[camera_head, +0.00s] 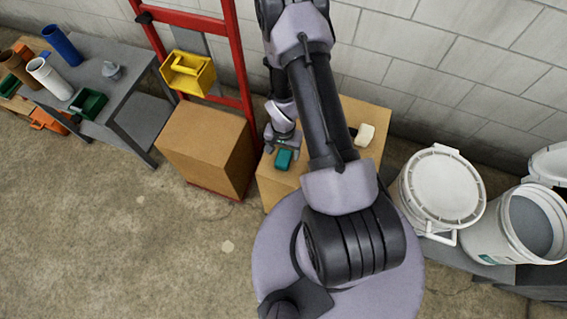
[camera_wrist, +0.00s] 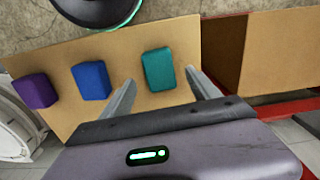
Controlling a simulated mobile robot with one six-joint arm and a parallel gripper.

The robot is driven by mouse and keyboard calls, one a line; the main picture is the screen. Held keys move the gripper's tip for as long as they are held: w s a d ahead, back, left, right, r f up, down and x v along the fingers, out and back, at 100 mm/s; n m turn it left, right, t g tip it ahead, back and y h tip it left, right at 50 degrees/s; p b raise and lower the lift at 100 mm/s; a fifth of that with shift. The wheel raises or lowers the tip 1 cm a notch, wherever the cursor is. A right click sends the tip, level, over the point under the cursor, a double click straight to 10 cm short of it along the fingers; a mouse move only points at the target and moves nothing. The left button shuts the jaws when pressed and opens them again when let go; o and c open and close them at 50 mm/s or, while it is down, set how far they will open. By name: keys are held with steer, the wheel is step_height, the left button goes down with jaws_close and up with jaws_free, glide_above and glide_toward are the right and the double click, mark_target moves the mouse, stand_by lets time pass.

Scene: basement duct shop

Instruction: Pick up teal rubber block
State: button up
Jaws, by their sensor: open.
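The teal rubber block (camera_wrist: 158,70) lies on a cardboard-brown box top (camera_wrist: 182,35). In the wrist view it is just ahead of and between the two fingers of my gripper (camera_wrist: 160,95). The fingers are open and apart, one to each side, with nothing held; I cannot tell their height above the block. In the head view the teal block (camera_head: 284,159) lies near the left front of the box top (camera_head: 268,176), by my gripper (camera_head: 281,146). A blue block (camera_wrist: 91,80) and a purple block (camera_wrist: 35,91) lie left of it in the wrist view.
In the head view, a cardboard box (camera_head: 205,145) on a red hand truck (camera_head: 240,60) stands left of the box top. A yellow bin (camera_head: 187,73) is above it. A cream block (camera_head: 365,135) lies right of my arm. White buckets (camera_head: 440,188) stand at right.

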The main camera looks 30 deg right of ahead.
mark_target(284, 157)
step_height(284, 157, down, 5)
steer(key=b, duration=0.5)
steer(key=shift+f+b, duration=0.2)
steer(key=shift+b, duration=0.1)
steer(key=shift+r, duration=0.25)
steer(key=shift+p, duration=0.3)
steer(key=c, duration=1.4)
